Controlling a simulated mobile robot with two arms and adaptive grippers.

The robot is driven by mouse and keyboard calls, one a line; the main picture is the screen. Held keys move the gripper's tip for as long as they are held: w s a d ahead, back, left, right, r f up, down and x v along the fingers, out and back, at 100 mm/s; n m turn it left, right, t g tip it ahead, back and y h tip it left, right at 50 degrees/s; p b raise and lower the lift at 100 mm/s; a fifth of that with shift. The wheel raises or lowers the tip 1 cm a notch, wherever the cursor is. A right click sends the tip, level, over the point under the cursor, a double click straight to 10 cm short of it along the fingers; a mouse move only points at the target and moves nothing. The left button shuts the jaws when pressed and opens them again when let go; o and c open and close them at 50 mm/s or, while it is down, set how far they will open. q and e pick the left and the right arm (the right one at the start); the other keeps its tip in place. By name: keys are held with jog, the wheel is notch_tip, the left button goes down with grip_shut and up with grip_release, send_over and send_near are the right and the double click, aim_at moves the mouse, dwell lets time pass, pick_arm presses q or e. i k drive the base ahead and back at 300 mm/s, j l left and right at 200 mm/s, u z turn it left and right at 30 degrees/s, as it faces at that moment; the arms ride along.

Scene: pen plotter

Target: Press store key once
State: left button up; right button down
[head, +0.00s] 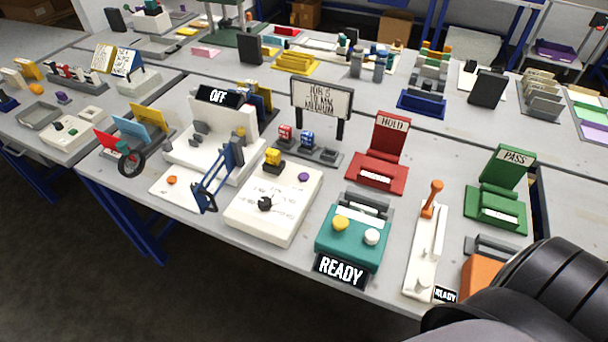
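I cannot read a label that marks a store key. A teal box (350,247) at front centre carries a round yellow button (341,222) and a round white button (372,237); a black READY sign (340,270) is at its front. Left of it is a white flat box (270,212) with handwriting-like marks, a black knob (265,204), a purple button (303,177) and a yellow-topped piece (272,157). Neither gripper shows. Dark rounded links of my own arm fill the lower right corner.
A white machine with an OFF sign (218,97) and a blue frame (222,176) stand left. The table's front edge is close to these devices.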

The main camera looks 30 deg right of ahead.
aim_at(303, 177)
jog(key=i+j, duration=0.9)
jog(key=i+j+z, duration=0.15)
jog(key=z, duration=1.6)
